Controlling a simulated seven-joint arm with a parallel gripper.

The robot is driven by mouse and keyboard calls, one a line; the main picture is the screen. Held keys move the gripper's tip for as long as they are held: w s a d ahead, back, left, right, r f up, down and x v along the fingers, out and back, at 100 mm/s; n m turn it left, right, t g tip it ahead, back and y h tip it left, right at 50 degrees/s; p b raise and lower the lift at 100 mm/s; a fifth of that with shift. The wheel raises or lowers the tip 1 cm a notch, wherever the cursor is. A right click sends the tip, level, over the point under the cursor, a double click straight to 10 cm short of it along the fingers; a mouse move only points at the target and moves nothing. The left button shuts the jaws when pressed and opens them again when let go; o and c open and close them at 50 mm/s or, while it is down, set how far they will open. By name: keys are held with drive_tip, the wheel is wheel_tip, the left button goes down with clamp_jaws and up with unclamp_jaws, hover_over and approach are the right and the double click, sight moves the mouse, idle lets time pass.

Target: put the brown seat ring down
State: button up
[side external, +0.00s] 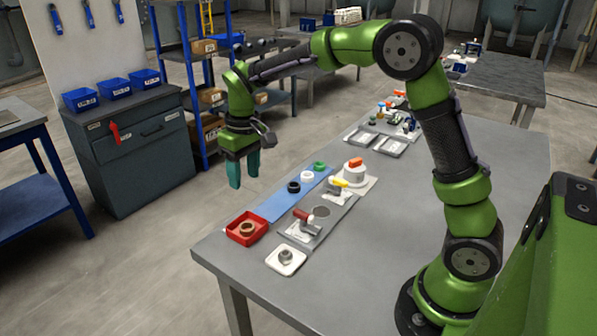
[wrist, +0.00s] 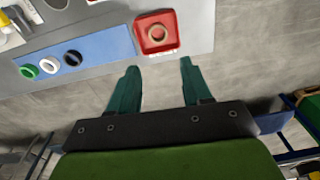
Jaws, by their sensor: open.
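The brown seat ring (side external: 247,229) lies in a red square tray (side external: 234,240) at the table's near left corner. In the wrist view the brown ring (wrist: 157,33) sits near the middle of the red tray (wrist: 140,46), with tray floor showing around it. My gripper (side external: 243,182) has teal fingers and hangs in the air beyond the table edge, up and to the side of the tray. In the wrist view its two fingers (wrist: 160,70) are wide apart with nothing between them. The gripper is open and apart from the ring.
A blue mat (side external: 272,210) beside the tray carries black (side external: 293,187), white (side external: 307,176) and green (side external: 319,167) rings. Table space at the front is clear.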

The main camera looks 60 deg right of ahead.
drive_tip(key=s+r+m+t+y, duration=0.1)
drive_tip(key=s+r+m+t, duration=0.15)
drive_tip(key=s+r, duration=0.8)
drive_tip(key=s+f+m+t, duration=0.1)
drive_tip(key=s+t, duration=0.3)
drive_tip(key=s, duration=0.7)
drive_tip(key=shift+s+a+f+y, duration=0.3)
drive_tip(key=shift+s+a+f, duration=0.1)
drive_tip(key=shift+f, duration=0.2)
